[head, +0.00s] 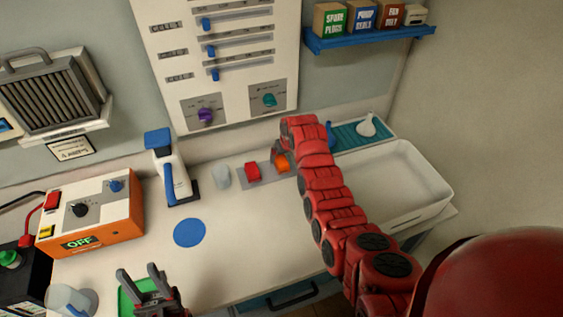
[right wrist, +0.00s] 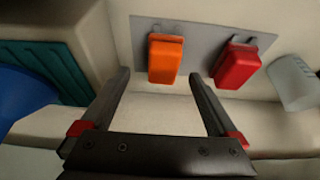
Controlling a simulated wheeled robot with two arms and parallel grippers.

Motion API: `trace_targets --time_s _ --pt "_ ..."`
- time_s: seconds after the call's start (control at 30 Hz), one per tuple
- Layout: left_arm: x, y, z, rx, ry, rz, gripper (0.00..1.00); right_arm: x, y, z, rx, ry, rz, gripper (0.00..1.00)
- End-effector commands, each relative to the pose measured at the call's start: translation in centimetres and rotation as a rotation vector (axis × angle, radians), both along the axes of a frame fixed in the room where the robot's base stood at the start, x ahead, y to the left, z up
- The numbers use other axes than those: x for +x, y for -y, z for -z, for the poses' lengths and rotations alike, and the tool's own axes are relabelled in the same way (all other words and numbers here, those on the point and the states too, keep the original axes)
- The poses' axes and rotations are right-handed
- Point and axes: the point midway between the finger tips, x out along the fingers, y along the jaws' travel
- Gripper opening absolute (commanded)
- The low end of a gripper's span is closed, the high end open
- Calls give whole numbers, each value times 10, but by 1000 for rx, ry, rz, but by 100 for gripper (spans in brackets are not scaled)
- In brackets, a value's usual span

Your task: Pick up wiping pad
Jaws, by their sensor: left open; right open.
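Two small blocks, one orange (head: 282,162) and one red (head: 253,172), sit side by side on a grey strip at the back of the counter. I cannot tell for sure which thing is the wiping pad. My right gripper (right wrist: 159,75) is open and empty. In the right wrist view the orange block (right wrist: 166,59) lies between and beyond its fingertips, and the red block (right wrist: 236,65) is to the right. In the head view my red right arm hides most of that gripper. My left gripper (head: 140,271) is open and empty over the front left, by a green mat (head: 128,300).
A clear cup (head: 221,177) stands left of the red block. A white basin (head: 425,205) and a teal mat (head: 350,137) with a white funnel (head: 366,126) are right of my arm. A blue disc (head: 189,232) lies mid-counter. An orange box (head: 100,228) reads OFF.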

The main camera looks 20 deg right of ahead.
Motion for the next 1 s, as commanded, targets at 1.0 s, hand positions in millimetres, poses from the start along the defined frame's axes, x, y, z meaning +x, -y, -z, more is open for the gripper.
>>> trace_targets --time_s 1.0 --pt "0 0 -7 0 0 0 47 16 -5 38 0 -1 0 95"
